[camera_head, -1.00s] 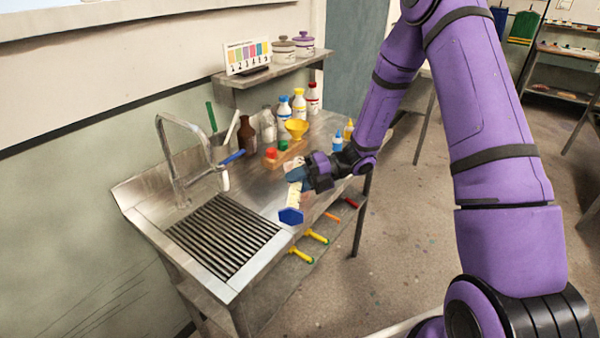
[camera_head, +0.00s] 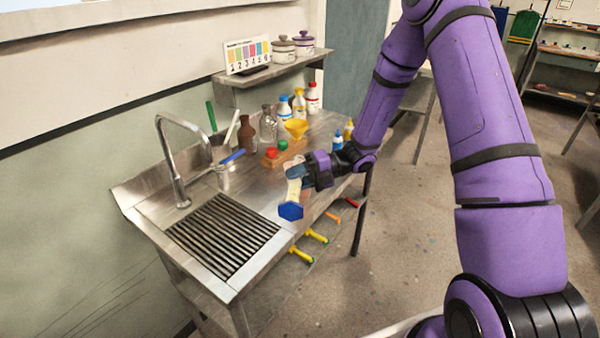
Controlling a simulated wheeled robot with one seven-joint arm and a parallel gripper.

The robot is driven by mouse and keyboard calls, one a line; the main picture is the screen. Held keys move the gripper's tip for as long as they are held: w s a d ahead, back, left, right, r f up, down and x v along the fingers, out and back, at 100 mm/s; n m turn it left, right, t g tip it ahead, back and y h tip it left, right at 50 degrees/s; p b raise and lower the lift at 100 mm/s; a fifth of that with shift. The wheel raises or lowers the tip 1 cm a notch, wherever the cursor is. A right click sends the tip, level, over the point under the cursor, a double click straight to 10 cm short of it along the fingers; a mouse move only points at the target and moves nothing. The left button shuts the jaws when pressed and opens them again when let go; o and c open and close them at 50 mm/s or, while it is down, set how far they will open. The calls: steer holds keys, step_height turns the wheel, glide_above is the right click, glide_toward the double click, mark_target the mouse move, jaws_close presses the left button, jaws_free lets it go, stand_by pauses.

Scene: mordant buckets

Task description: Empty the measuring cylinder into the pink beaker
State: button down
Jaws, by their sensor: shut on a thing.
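My gripper (camera_head: 299,174) is over the front edge of the steel sink bench, shut on the measuring cylinder (camera_head: 294,188). The cylinder is pale with a blue six-sided foot (camera_head: 290,211). The foot hangs at the lower end, toward the camera, below my gripper. The cylinder's upper part is hidden by my gripper, so I cannot tell its exact tilt or what is inside.
The bench (camera_head: 250,195) has a drain grate (camera_head: 222,236) and a tap (camera_head: 172,165) on the left. A yellow funnel (camera_head: 296,128), a brown bottle (camera_head: 247,133), a clear bottle (camera_head: 267,124) and several white bottles stand behind my gripper. Yellow-handled tools (camera_head: 302,254) lie below.

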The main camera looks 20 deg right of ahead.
mark_target(296, 188)
steer(key=shift+w+r+m+g+p, duration=0.1)
steer(key=shift+r+m+g+p, duration=0.35)
steer(key=shift+r, duration=0.4)
stand_by(0.6)
